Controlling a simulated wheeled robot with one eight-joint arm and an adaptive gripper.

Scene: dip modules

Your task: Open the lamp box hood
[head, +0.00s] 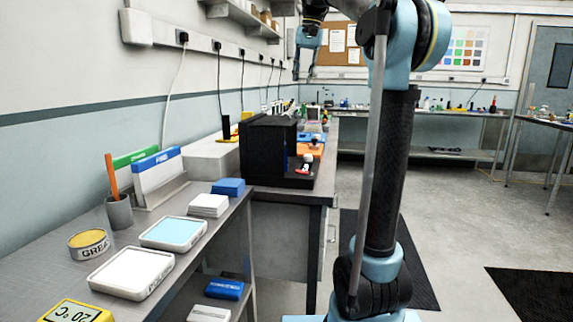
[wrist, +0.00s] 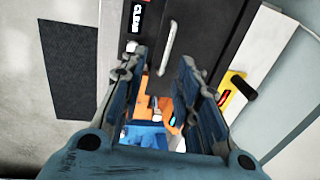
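The black lamp box (head: 268,150) stands on the back bench, left of centre in the head view. My gripper (head: 305,74) hangs above and beyond the box in the head view. In the wrist view my gripper (wrist: 164,60) is open and empty, its fingers on either side of the handle in the picture. The remaining distance to the handle is unclear.
The near bench holds a white tray (head: 132,272), a blue-topped tray (head: 173,232), a grease tin (head: 89,243) and a pen cup (head: 119,211). A pale box (head: 213,158) stands beside the lamp box. A dark floor mat (head: 350,250) lies right of the bench.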

